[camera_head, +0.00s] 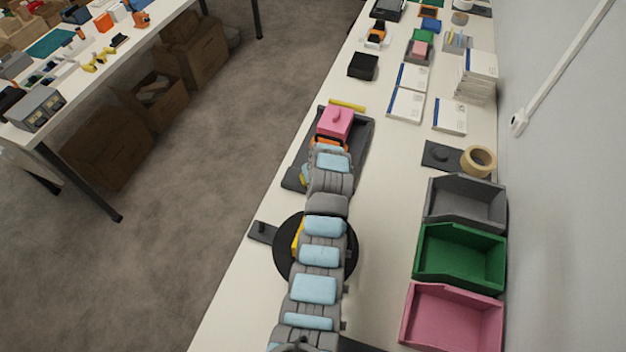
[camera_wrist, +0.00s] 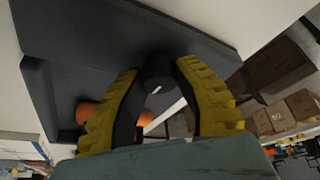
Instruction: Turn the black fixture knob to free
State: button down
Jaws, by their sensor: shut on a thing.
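The black knob (camera_wrist: 158,72) is a short dark cylinder with a white mark on its face, seen in the wrist view against a dark grey fixture (camera_wrist: 105,32). My gripper (camera_wrist: 157,69) has ribbed yellow fingers, one on each side of the knob, and is shut on it. The word or position that the white mark points to cannot be read. In the head view, the dark fixture tray (camera_head: 358,150) lies on the bench under the end of my arm, with a pink block (camera_head: 335,121) at its far end. The arm hides the knob there.
Grey (camera_head: 465,204), green (camera_head: 460,258) and pink bins (camera_head: 452,318) stand along the right side of the bench. A tape roll (camera_head: 478,161) and white boxes (camera_head: 407,105) lie beyond. An orange part (camera_wrist: 88,112) sits close to the left finger. The floor aisle is clear.

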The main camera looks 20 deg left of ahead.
jog(key=shift+f+n, duration=0.1)
jog(key=shift+n, duration=0.2)
dwell(0.4)
jog(key=c, duration=0.7)
grip_release()
jog(key=shift+c, duration=0.2)
jog(key=shift+r, duration=0.2)
jog(key=shift+s+d+r, duration=0.1)
jog(key=shift+d+r, duration=0.1)
jog(key=shift+r, duration=0.35)
jog(key=v, duration=1)
jog(key=shift+r, duration=0.3)
jog(key=shift+s+d, duration=0.1)
jog(key=shift+d, duration=0.05)
